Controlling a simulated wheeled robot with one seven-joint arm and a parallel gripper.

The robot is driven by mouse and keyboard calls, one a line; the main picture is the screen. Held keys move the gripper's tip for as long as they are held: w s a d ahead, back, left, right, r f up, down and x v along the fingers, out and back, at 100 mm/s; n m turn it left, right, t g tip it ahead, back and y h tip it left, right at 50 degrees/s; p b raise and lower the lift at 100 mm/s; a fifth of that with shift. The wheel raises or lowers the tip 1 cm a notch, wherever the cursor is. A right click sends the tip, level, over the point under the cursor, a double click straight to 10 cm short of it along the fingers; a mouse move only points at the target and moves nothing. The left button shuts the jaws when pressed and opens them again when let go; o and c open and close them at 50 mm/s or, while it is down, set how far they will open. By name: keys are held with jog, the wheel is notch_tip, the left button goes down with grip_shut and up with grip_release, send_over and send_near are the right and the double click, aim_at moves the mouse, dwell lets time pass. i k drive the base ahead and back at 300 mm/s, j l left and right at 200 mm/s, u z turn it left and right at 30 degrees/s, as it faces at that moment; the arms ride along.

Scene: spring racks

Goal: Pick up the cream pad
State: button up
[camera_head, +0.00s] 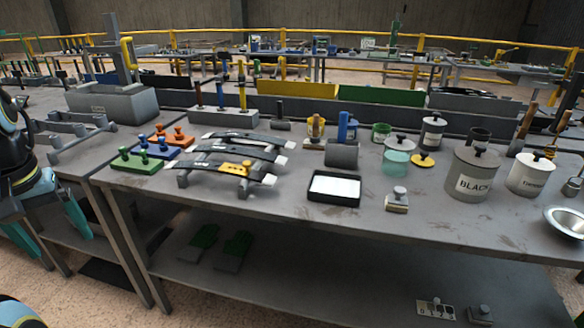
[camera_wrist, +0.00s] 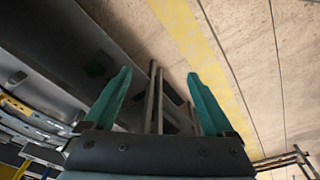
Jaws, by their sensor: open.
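A small cream pad (camera_head: 397,207) with a grey knob on top sits near the front edge of the bench, right of a black tray, in the head view. The tray (camera_head: 333,200) holds a flat white sheet or pad, so which one the task names is not fully certain. My gripper (camera_head: 50,226) is at the far left, beside the bench's left end and well away from both. Its teal fingers are apart and empty in the wrist view (camera_wrist: 158,74). The wrist view shows no cream pad.
The grey bench (camera_head: 270,208) has some bare surface along its front. A curved-strip rack (camera_head: 225,165) and orange, blue and green knobbed blocks stand left. A large "BLACK" pot (camera_head: 473,175), a white canister (camera_head: 530,174) and a metal bowl (camera_head: 566,220) stand right. Gloves (camera_head: 235,250) lie below.

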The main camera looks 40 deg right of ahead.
aim_at(398, 203)
jog(key=z, duration=1.6)
